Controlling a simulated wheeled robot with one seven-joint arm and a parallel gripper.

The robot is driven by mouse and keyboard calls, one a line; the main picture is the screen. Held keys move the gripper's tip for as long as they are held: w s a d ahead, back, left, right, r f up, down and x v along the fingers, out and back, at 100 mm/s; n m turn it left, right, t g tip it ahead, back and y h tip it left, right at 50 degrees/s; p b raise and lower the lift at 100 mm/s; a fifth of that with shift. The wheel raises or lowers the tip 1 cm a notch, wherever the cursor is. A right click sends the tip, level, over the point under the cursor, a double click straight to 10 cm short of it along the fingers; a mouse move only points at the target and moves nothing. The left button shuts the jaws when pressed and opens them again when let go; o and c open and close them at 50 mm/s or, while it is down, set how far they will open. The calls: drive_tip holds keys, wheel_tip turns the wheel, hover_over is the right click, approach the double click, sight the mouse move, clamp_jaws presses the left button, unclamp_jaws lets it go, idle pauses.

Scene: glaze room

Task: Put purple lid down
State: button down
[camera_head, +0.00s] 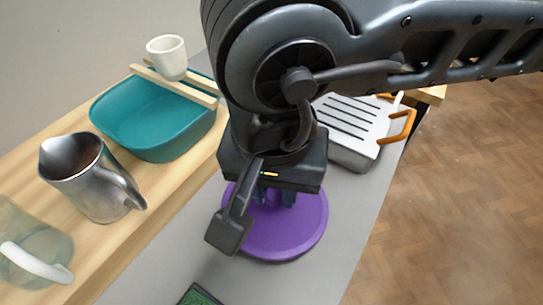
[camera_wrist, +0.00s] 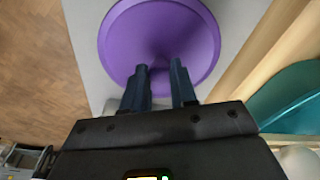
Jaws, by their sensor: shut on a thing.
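The purple lid (camera_head: 293,231) is a round disc under my gripper, over the grey strip of the counter. It also fills the upper middle of the wrist view (camera_wrist: 130,35). My gripper (camera_head: 274,195) points down at the lid's middle, and its dark fingers (camera_wrist: 160,76) are shut on the lid's central part. The grip point itself is mostly hidden by the fingers and the arm. I cannot tell whether the lid touches the grey surface or is slightly above it.
A teal basin (camera_head: 150,125) with wooden bars and a white cup (camera_head: 167,57) stands at the back left. A metal pitcher (camera_head: 90,178) and a glass jug (camera_head: 30,250) are at left. A slotted metal box (camera_head: 350,125) is behind. A dark green item (camera_head: 198,296) lies at the front.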

sight(275, 196)
drive_tip(key=shift+f, duration=1.85)
drive_tip(key=shift+f+b, duration=0.2)
drive_tip(key=shift+b, duration=0.1)
drive_tip(key=c, duration=0.9)
unclamp_jaws()
drive_tip(key=shift+r, duration=0.1)
drive_tip(key=shift+r, duration=0.1)
drive_tip(key=shift+r+p, duration=0.25)
drive_tip(key=shift+p, duration=0.25)
wheel_tip(275, 196, up, 12)
drive_tip(key=s, duration=0.1)
drive_tip(key=shift+s+a+f, duration=0.2)
drive_tip(key=shift+f, duration=0.05)
